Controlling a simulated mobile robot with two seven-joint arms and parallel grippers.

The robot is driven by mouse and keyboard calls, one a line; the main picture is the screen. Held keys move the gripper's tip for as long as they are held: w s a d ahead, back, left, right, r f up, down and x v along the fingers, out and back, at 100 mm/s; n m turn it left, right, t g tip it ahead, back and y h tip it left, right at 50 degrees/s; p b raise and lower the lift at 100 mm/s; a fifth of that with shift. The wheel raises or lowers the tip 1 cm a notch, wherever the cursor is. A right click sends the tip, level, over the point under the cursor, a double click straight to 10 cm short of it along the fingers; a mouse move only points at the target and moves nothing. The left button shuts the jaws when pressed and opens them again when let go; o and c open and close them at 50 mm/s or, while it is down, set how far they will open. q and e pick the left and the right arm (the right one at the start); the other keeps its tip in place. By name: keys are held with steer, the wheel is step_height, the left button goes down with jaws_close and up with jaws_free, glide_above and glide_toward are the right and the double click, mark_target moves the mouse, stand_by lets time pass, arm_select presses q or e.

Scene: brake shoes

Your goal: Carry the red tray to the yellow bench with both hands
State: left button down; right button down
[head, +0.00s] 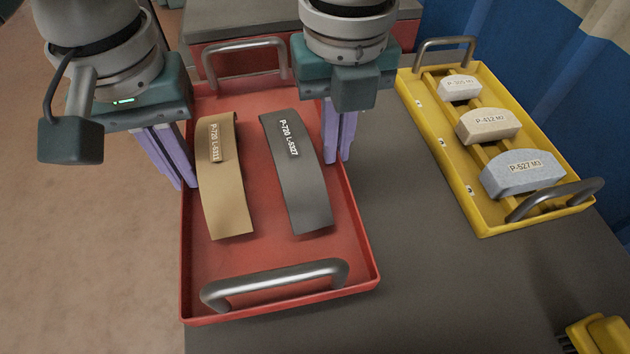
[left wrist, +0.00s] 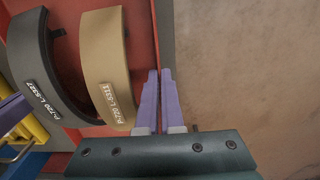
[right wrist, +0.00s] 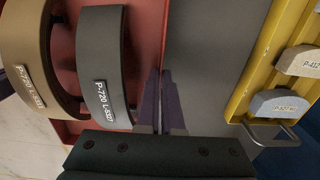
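The red tray (head: 275,255) lies lengthwise in the head view, with a metal handle at its near end and another at its far end. It holds a tan brake shoe (head: 226,195) and a dark grey brake shoe (head: 300,185), lying apart. My left gripper (head: 186,186) is shut on the tray's left side wall; the left wrist view shows its fingers (left wrist: 159,75) close together, one each side of the rim. My right gripper (head: 338,160) is shut on the right side wall, its fingers (right wrist: 160,75) likewise straddling the rim. I cannot identify a yellow bench.
A yellow tray (head: 445,165) with three labelled brake blocks stands to the right on the dark grey surface (head: 430,290). A yellow object (head: 600,335) is cut off at the bottom right. A red-fronted grey-topped unit (head: 235,15) is behind. Bare floor (head: 90,250) lies left.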

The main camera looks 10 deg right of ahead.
mark_target(194, 192)
arm_select(q)
steer(key=shift+a+f, duration=0.1)
arm_select(e)
steer(key=shift+d+f, duration=0.1)
